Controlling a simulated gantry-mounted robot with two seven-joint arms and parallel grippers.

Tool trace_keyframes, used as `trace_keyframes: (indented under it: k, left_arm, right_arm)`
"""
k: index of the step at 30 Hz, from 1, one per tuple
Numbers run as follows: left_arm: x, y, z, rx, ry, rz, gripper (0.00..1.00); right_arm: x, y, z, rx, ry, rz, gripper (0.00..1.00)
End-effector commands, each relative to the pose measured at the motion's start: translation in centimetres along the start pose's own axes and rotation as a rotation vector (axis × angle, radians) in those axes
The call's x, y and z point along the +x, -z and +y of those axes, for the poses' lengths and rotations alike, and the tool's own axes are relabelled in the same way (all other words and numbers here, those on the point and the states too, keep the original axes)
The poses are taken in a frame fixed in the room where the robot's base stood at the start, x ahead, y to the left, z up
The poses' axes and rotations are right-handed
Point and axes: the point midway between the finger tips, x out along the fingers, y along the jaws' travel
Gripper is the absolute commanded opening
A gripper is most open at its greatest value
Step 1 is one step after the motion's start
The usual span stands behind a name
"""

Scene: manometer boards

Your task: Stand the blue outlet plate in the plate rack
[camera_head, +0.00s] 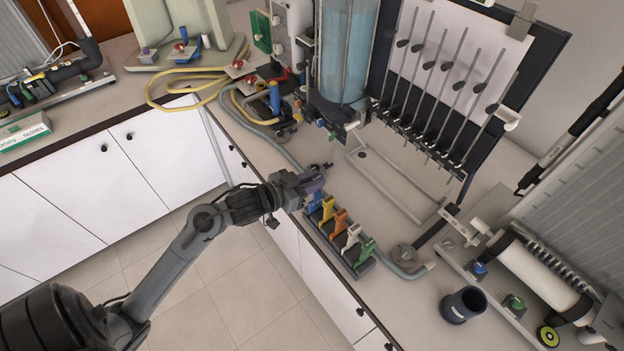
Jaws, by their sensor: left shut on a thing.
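The plate rack (362,268) sits along the bench's front edge and holds orange (340,222), white (352,237) and green (365,251) plates in a row. The blue plate looks roughly upright. Its lower edge is hidden, so I cannot tell whether it is seated in a slot. My right gripper is out of view.
A grey hose (398,270) lies close behind the rack. A water cylinder (343,50) and a manometer board (440,75) stand farther back. A dark cup (463,305) stands to the right. Yellow hoses (190,82) lie on the bench at upper left.

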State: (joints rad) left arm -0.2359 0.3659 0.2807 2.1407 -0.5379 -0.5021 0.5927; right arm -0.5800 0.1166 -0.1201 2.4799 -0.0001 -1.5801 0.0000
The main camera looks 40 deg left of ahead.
Motion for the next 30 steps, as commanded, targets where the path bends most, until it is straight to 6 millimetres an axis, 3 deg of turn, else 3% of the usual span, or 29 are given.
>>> trace_keyframes:
  k: [19,30]
  left_arm:
    - [0.0,-0.1,0.0,-0.001,0.0,0.001,0.0]
    - [0.3,-1.1,0.0,-0.001,0.0,-0.001,0.0]
  right_arm:
    - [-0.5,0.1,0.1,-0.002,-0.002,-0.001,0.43]
    - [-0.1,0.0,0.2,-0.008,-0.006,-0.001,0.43]
